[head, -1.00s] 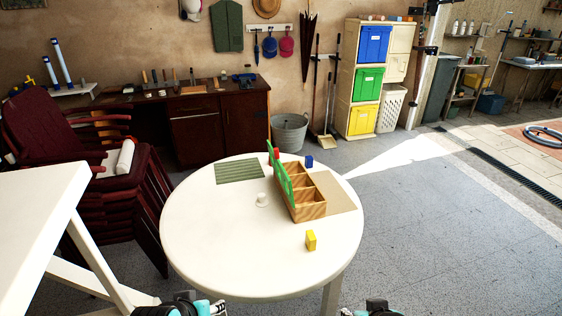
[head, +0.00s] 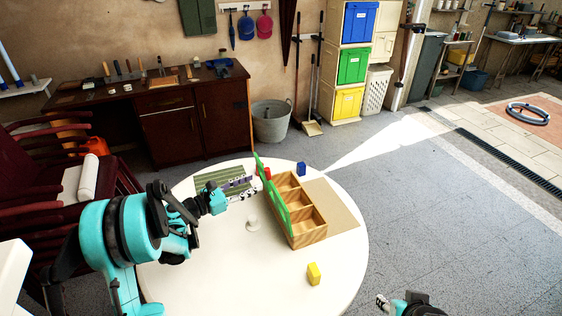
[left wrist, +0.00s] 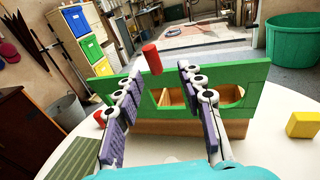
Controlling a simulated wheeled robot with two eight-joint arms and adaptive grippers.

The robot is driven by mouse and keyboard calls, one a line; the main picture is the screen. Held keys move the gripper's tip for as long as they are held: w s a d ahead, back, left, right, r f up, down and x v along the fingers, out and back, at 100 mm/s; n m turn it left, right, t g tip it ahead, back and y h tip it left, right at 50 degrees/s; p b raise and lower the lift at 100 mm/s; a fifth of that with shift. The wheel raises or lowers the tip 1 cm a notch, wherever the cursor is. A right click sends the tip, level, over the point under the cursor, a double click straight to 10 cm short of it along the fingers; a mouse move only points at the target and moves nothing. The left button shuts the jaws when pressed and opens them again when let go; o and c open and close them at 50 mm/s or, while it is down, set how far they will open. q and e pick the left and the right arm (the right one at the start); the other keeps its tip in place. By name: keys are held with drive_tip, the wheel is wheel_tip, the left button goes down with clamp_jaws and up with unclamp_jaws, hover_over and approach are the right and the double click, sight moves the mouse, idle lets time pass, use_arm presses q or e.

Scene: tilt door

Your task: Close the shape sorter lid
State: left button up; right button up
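The shape sorter is a wooden box (head: 308,235) with open compartments on the round white table. Its green lid (head: 272,198) stands steeply raised along the box's left side. In the left wrist view the green lid (left wrist: 235,76) spans the middle, with openings that show the wooden box (left wrist: 190,130) behind. My left gripper (head: 250,187) is open beside the lid's left face; its spread fingers (left wrist: 158,82) point at the lid. A red cylinder (left wrist: 152,58) shows between the fingertips; I cannot tell whether it is fixed to the lid. My right gripper (head: 384,302) is low, off the table's edge.
A yellow block (head: 314,273), a blue block (head: 301,168) and a white knob-like piece (head: 253,222) stand on the table (head: 210,285). A red block (left wrist: 99,118) sits near the lid's far end. A green striped mat (head: 207,180) lies at the back left.

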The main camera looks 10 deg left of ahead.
sight(268, 179)
use_arm(q)
drive_tip(key=shift+n, duration=0.4)
drive_tip(key=x, duration=0.2)
drive_tip(key=b+x, duration=0.1)
drive_tip(key=x, duration=0.2)
drive_tip(key=b+x, duration=0.1)
drive_tip(key=x, duration=0.2)
drive_tip(key=shift+w+a+r, duration=0.2)
drive_tip(key=shift+w+a, duration=0.15)
drive_tip(key=shift+w, duration=0.1)
clamp_jaws()
